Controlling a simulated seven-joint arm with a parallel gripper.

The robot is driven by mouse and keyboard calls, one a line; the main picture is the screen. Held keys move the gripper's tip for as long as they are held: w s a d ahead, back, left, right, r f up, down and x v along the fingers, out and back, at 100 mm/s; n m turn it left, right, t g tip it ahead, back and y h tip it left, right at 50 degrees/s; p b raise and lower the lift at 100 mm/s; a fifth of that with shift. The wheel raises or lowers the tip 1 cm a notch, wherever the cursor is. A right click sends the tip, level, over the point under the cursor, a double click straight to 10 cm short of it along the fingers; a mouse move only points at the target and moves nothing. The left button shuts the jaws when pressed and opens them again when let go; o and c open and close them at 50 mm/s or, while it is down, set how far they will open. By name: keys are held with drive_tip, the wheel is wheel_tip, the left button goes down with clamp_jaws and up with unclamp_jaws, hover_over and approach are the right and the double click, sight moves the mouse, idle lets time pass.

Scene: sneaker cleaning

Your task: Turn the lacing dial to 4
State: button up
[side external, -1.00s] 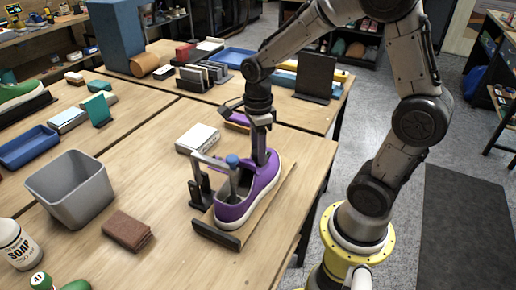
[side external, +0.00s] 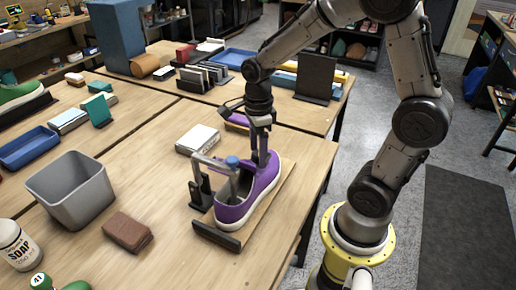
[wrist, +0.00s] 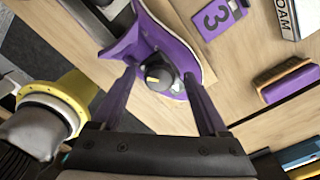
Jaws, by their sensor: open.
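The purple sneaker (side external: 233,212) with a white sole stands on a wooden board with dark end blocks. In the wrist view its purple heel (wrist: 140,45) carries a round black lacing dial (wrist: 162,74). A yellow mark on the dial points toward the left of the picture; I cannot read any numbers around it. My gripper (wrist: 159,76) is open, one finger on each side of the dial, with visible gaps. In the side view my gripper (side external: 261,153) points down at the sneaker's heel; the dial is hidden there.
A grey metal bracket (side external: 207,160) with a blue knob (side external: 232,161) stands at the sneaker. A grey bin (side external: 72,190) and brown block (side external: 127,231) stand left.

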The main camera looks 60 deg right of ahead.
drive_tip(key=shift+r, duration=0.1)
wheel_tip(320, 180, up, 14)
idle(0.5)
